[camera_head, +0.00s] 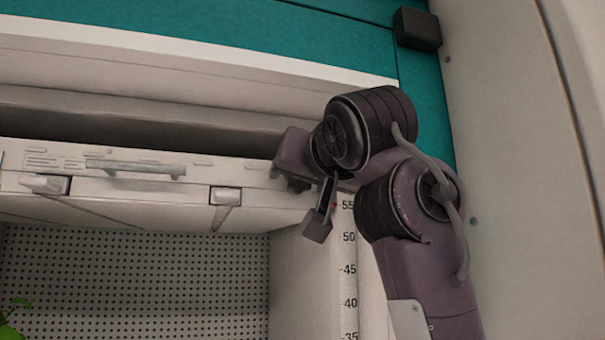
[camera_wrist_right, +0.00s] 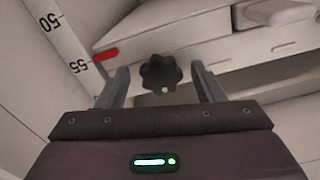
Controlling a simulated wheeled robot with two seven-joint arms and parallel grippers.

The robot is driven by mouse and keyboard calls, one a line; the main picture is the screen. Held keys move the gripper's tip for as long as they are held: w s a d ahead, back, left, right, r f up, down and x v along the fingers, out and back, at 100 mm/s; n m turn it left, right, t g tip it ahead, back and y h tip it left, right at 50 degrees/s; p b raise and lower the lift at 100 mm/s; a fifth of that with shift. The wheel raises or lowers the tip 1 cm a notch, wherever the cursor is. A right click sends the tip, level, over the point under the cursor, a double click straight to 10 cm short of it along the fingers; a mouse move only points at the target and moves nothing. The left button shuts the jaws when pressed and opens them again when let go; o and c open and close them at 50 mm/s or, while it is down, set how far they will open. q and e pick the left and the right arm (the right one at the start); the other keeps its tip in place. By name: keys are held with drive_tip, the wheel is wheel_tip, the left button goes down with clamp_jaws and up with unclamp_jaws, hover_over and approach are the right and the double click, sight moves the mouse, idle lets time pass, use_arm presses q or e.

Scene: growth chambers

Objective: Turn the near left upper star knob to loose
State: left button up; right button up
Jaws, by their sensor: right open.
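A dark star knob (camera_wrist_right: 160,74) with a small white dot on its rim shows in the right wrist view, on the pale front of the lamp panel (camera_wrist_right: 215,50). My right gripper (camera_wrist_right: 158,84) is open, with one finger on each side of the knob; whether the fingers touch it I cannot tell. In the head view my right gripper (camera_head: 308,205) is at the right end of the panel, and the knob is hidden behind it. My left gripper is not in view.
A height scale (camera_head: 348,270) runs down the pale post below my right gripper, with a red pointer (camera_wrist_right: 105,54) near 55. A perforated back wall (camera_head: 140,280) and a green plant (camera_head: 14,312) are lower left. A white wall (camera_head: 510,120) stands close at right.

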drive_tip(key=shift+w+a, duration=0.15)
drive_tip(key=c, duration=0.7)
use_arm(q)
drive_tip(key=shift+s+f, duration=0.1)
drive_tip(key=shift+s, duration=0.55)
use_arm(e)
drive_tip(key=shift+c, duration=1.3)
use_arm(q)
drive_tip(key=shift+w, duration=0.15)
use_arm(e)
drive_tip(key=shift+f+n, duration=0.1)
drive_tip(key=shift+n, duration=8.9)
